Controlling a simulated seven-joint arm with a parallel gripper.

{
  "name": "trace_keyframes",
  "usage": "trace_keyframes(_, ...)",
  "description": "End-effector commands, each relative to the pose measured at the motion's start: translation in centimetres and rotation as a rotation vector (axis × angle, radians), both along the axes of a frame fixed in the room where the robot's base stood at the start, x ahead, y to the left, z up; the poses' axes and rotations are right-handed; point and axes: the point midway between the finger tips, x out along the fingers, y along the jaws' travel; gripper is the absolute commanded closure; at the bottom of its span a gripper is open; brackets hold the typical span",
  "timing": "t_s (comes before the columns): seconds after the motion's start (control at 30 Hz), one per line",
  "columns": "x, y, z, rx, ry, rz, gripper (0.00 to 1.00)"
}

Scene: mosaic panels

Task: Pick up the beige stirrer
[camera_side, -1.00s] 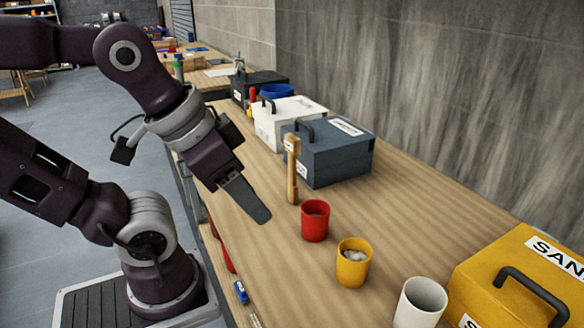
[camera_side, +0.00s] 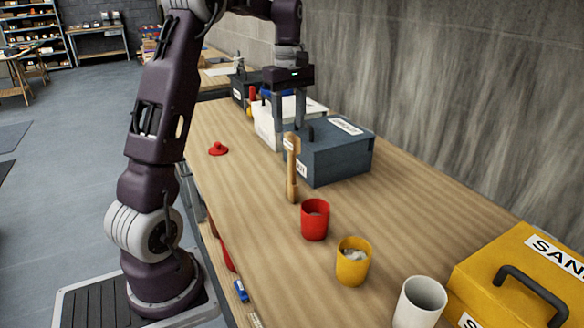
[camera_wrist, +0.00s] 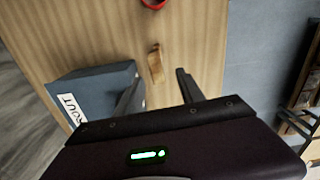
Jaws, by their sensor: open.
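The beige stirrer (camera_side: 292,178) stands upright on the wooden bench, just left of the blue-grey box and behind the red cup. It looks like a wooden stick with a wider, labelled top. In the wrist view the stirrer (camera_wrist: 156,66) lies ahead of the fingertips, in line with the gap between them. My gripper (camera_side: 289,128) points down over the bench with its two fingers apart and nothing between them. It is close to the stirrer's top in the side view; the exact distance is unclear. In the wrist view the gripper (camera_wrist: 158,80) is open and empty.
The blue-grey box (camera_side: 340,158) with a handle stands close right of the stirrer; a white box (camera_side: 264,128) is behind. The red cup (camera_side: 315,221), yellow cup (camera_side: 353,263), white cup (camera_side: 420,302) and yellow box (camera_side: 500,280) stand in front. A red knobbed object (camera_side: 218,149) lies left.

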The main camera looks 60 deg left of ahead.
Motion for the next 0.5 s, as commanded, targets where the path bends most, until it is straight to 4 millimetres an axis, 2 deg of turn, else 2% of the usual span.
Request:
trace_keyframes(0.2, 0.4, -0.5, -4.0, -0.002, 0.003, -0.005, 0.55)
trace_keyframes(0.3, 0.4, -0.5, -5.3, 0.0, 0.001, -0.005, 0.55)
trace_keyframes(0.5, 0.5, -0.5, -5.6, 0.002, -0.003, -0.007, 0.55)
